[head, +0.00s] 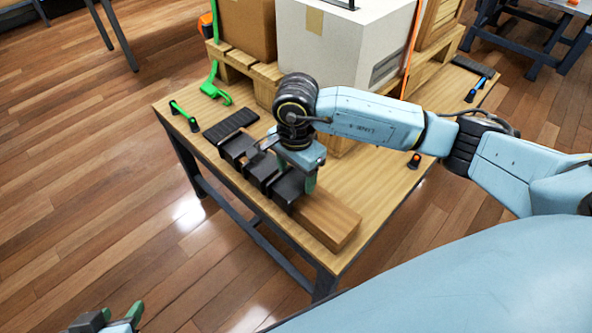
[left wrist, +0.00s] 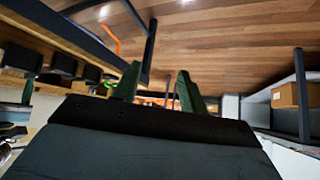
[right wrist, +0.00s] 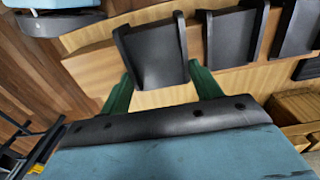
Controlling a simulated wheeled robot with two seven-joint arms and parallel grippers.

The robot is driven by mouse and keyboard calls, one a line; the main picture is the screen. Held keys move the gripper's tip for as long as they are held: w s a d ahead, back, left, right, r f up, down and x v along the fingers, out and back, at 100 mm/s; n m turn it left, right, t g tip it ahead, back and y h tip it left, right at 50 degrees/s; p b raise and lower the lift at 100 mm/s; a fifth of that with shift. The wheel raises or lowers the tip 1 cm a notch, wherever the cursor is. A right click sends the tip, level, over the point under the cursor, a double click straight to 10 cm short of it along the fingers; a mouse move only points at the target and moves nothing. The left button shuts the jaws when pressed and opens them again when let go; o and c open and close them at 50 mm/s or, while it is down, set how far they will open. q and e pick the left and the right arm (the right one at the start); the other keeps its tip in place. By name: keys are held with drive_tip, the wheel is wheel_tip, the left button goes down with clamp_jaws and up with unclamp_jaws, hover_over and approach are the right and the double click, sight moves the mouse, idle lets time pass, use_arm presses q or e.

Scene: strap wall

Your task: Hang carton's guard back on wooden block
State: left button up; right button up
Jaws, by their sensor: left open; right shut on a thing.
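The wooden block (head: 325,217) lies along the front edge of the table. Black angled guards sit in a row on it: one at the left (head: 236,148), one in the middle (head: 262,168) and the one nearest its bare end (head: 286,187). My right gripper (right wrist: 162,90) is shut on that last guard (right wrist: 153,52), with a green finger at each side. The guard lies over the block; I cannot tell whether its full weight rests there. The white carton (head: 335,50) stands behind on a pallet. My left gripper (head: 122,318) is open and empty, low and off the table.
A black ribbed pad (head: 230,123) lies left of the guards. A green strap with a hook (head: 213,85) hangs by the brown carton (head: 247,28), and a green-handled piece (head: 184,115) lies at the table's left corner. The wooden pallet (head: 240,66) fills the table's back.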

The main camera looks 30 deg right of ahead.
drive_tip(key=shift+f+b, duration=0.3)
drive_tip(key=shift+f, duration=0.2)
drive_tip(key=shift+f+b, duration=0.3)
drive_tip(key=shift+f, duration=0.15)
drive_tip(key=shift+d+f, duration=0.1)
drive_tip(key=shift+f, duration=0.2)
use_arm(q)
drive_tip(key=w+d+r+t+h, duration=0.2)
drive_tip(key=w+d+r+t, duration=0.1)
drive_tip(key=w+r+t, duration=0.2)
drive_tip(key=shift+w+r+t+b, duration=0.3)
drive_tip(key=shift+r+b, duration=0.1)
drive_tip(key=shift+r, duration=0.35)
use_arm(e)
drive_tip(key=shift+w+d, duration=0.1)
drive_tip(key=shift+d, duration=0.15)
drive_tip(key=o, duration=1.1)
